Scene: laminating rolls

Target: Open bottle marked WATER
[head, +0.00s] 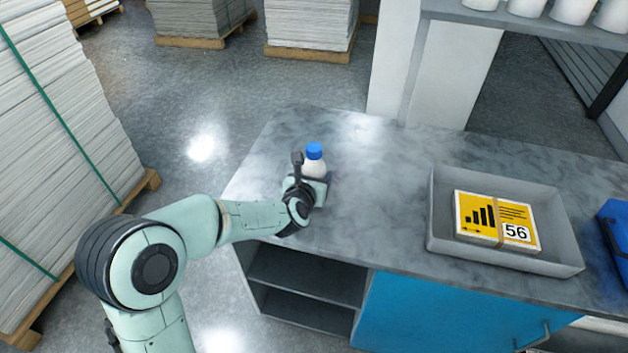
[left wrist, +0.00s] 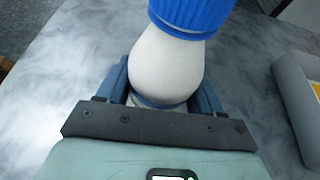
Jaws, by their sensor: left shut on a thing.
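A white bottle (head: 314,168) with a blue cap (head: 314,151) stands upright on the left part of the grey counter (head: 380,165). My left gripper (head: 318,186) is at the bottle and shut around its body, below the cap. In the left wrist view the white bottle body (left wrist: 167,68) sits between the two fingers of the gripper (left wrist: 165,95), and the ribbed blue cap (left wrist: 192,15) is on top. No marking on the bottle can be read; its lower part is hidden by the gripper. My right gripper is not in view.
A grey tray (head: 436,215) holding yellow cards marked 56 (head: 497,220) is to the right on the counter. A blue item (head: 615,235) lies at the right edge. White containers (head: 573,10) stand on a shelf behind. The counter between bottle and tray is clear.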

